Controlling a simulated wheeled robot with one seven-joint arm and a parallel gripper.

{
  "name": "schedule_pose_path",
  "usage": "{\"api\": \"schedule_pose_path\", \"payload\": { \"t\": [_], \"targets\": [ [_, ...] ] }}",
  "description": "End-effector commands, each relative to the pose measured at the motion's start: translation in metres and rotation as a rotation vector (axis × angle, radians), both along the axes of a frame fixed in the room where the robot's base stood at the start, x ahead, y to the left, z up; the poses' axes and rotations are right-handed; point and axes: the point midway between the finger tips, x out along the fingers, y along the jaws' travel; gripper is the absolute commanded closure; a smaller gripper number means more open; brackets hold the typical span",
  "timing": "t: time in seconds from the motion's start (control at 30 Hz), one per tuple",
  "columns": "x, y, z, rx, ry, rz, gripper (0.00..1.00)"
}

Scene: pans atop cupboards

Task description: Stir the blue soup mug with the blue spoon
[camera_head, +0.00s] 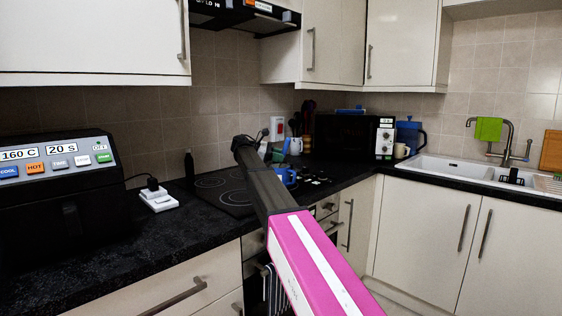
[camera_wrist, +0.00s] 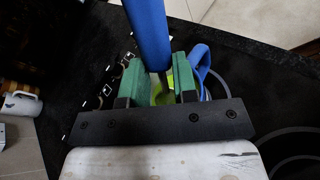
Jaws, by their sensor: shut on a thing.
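My gripper (camera_wrist: 158,82) has green fingers and is shut on the blue spoon (camera_wrist: 149,32), whose thick blue handle extends up the wrist view from between them. The blue mug (camera_wrist: 202,57) is partly hidden behind the right finger, with its blue handle showing. Bright green soup shows between the fingers. The spoon's lower end is hidden, so I cannot tell how deep it sits. In the head view the blue mug (camera_head: 288,175) stands on the hob, just right of my dark wrist, and my fingers are hard to make out.
The black hob (camera_head: 225,190) lies on a dark worktop. A black microwave (camera_head: 345,138) stands behind. A black appliance with coloured buttons (camera_head: 60,185) is at left and a sink (camera_head: 450,168) at right. A pale mug (camera_wrist: 22,103) shows at left in the wrist view.

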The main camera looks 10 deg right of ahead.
Motion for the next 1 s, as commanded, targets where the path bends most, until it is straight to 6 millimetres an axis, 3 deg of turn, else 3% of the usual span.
{"api": "schedule_pose_path", "payload": {
  "t": [1.0],
  "targets": [
    [-0.022, -0.016, 0.062, 0.000, -0.001, 0.000, 0.97]
  ]
}}
